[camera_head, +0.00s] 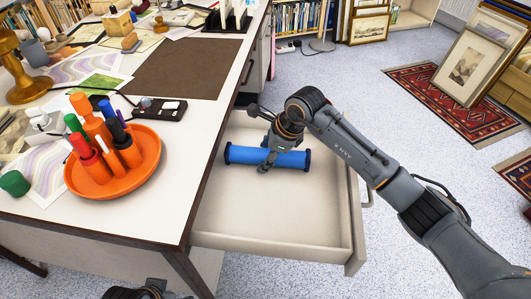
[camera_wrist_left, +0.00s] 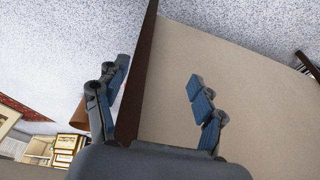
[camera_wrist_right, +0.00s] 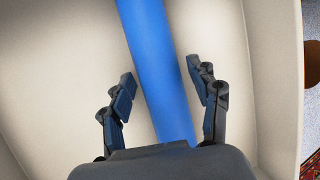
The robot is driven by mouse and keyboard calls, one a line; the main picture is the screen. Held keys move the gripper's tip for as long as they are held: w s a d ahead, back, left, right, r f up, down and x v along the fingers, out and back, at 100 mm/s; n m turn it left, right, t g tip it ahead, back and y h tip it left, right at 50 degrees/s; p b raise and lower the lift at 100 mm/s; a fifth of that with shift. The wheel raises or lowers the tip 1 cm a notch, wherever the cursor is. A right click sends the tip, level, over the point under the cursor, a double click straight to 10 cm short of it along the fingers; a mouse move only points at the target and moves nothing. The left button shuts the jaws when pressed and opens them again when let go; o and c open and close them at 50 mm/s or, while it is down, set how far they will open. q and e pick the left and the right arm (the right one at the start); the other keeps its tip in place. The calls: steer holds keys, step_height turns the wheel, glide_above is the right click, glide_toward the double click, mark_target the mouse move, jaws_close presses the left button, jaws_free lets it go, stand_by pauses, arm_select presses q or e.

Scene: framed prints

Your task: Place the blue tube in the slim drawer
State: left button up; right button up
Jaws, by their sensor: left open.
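The blue tube (camera_head: 240,154), with dark end caps, is inside the pulled-out slim drawer (camera_head: 290,222), near its far end. My right gripper (camera_head: 268,150) is over the tube's middle. In the right wrist view, the tube (camera_wrist_right: 155,60) runs between the spread fingers of my right gripper (camera_wrist_right: 160,75), with gaps on both sides. The pale drawer floor shows behind it. My left gripper (camera_wrist_left: 159,76) is open and empty in the left wrist view, beside a brown edge and a pale panel. In the head view the left fingers are not visible.
The white desk (camera_head: 170,205) stands left of the drawer, its dark edge close by. An orange bowl of markers (camera_head: 140,170) is on it. The drawer's front half is empty. Framed prints (camera_head: 463,68) and red rugs (camera_head: 425,85) are at right.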

arm_select(q)
steer(key=shift+r, duration=0.1)
arm_select(e)
steer(key=shift+r, duration=0.1)
steer(key=shift+d+r, duration=0.1)
steer(key=shift+r, duration=0.25)
arm_select(q)
steer(key=s+p+x, duration=0.1)
steer(key=p+x, duration=0.1)
steer(key=x, duration=0.4)
steer(key=shift+f, duration=0.45)
arm_select(e)
steer(key=v, duration=1.1)
steer(key=shift+s, duration=0.2)
arm_select(q)
steer(key=shift+d, duration=0.15)
arm_select(e)
steer(key=shift+d+r, duration=0.1)
steer(key=shift+d, duration=0.05)
